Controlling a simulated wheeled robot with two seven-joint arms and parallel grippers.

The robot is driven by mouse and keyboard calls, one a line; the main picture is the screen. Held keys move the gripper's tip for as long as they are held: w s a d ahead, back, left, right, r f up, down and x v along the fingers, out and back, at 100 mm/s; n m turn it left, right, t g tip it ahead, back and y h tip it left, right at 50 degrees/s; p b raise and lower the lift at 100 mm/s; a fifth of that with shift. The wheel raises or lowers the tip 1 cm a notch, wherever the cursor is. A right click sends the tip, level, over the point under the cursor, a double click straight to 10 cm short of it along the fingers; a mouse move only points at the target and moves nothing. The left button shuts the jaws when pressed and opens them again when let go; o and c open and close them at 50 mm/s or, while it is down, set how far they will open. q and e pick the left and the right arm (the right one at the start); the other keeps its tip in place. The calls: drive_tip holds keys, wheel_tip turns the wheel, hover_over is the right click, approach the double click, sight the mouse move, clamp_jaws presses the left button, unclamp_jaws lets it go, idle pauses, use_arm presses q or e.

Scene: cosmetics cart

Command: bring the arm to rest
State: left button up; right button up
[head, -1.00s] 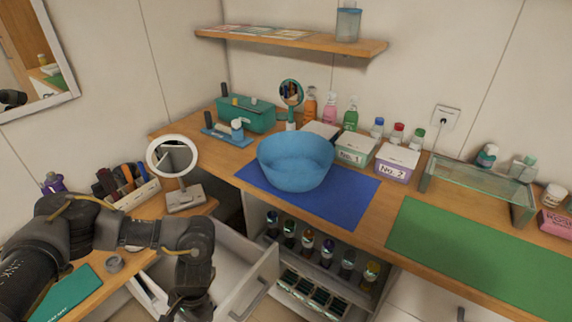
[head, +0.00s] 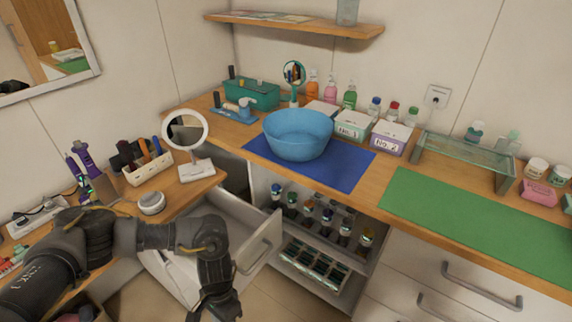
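My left arm comes in from the lower left, bent, with its forearm across the front of the left table. My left gripper (head: 216,304) points down at the bottom edge, in front of the open drawer (head: 262,243). Its fingertips are dark and partly cut off, so I cannot tell whether they are open or shut. No held object shows. My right arm and gripper are out of view.
A blue bowl (head: 298,134) stands on a blue mat (head: 345,172) on the counter. A round mirror (head: 186,131) and a brush box (head: 148,170) stand on the left table. A green mat (head: 480,223) lies bare at right. Bottles fill the open shelf below.

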use_arm(q)
drive_tip(key=w+d+f+t+h+b, duration=0.1)
drive_tip(key=d+f+h, duration=0.3)
drive_tip(key=d, duration=0.5)
drive_tip(key=w+d+f+t+h+b, duration=0.1)
drive_tip(key=d+f+h+b, duration=0.1)
drive_tip(key=d+f+h, duration=0.45)
drive_tip(key=w+a+f+n+t+y+b, duration=0.25)
drive_tip(key=f+t, duration=0.25)
drive_tip(key=f, duration=0.7)
drive_tip(key=s+a+f+n+y+b, duration=0.1)
drive_tip(key=s+a+f+n+y, duration=0.3)
drive_tip(key=s+a+f, duration=1.2)
drive_tip(key=s+a+f+g+y, duration=0.1)
drive_tip(key=s+a+f+y, duration=0.1)
drive_tip(key=s+a, duration=0.3)
drive_tip(key=s+a+f+y+b, duration=0.1)
drive_tip(key=s+a+f, duration=0.4)
drive_tip(key=s, duration=0.8)
drive_tip(key=shift+s+m+g+y, duration=0.35)
drive_tip(key=shift+m+g+y, duration=0.1)
drive_tip(key=shift+y, duration=0.15)
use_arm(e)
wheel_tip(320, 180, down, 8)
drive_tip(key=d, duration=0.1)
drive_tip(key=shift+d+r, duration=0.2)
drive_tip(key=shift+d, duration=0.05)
